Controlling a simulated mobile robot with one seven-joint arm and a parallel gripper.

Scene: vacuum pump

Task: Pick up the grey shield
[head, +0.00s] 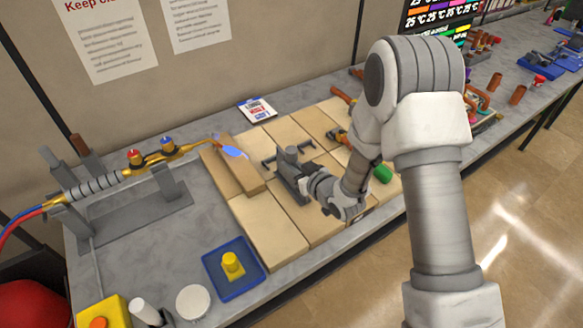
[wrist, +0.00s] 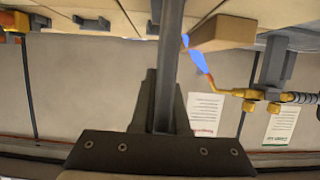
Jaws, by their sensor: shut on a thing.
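The grey shield (head: 291,174) appears to be the dark grey upright piece above the tan blocks, near the middle of the head view. My gripper (head: 307,184) reaches it from the right and is shut on it. In the wrist view the shield (wrist: 172,60) shows as a narrow dark grey bar running up from my gripper (wrist: 163,105). My gripper hides part of the shield, and I cannot tell whether its lower edge touches the blocks.
A torch (head: 190,150) with a blue flame points at a tan brick (head: 237,163) left of the shield. A blue tray (head: 215,260) with a yellow part (head: 232,264) stands at front left. A green cylinder (head: 383,173) lies right of my gripper. Tan blocks (head: 265,225) in front are bare.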

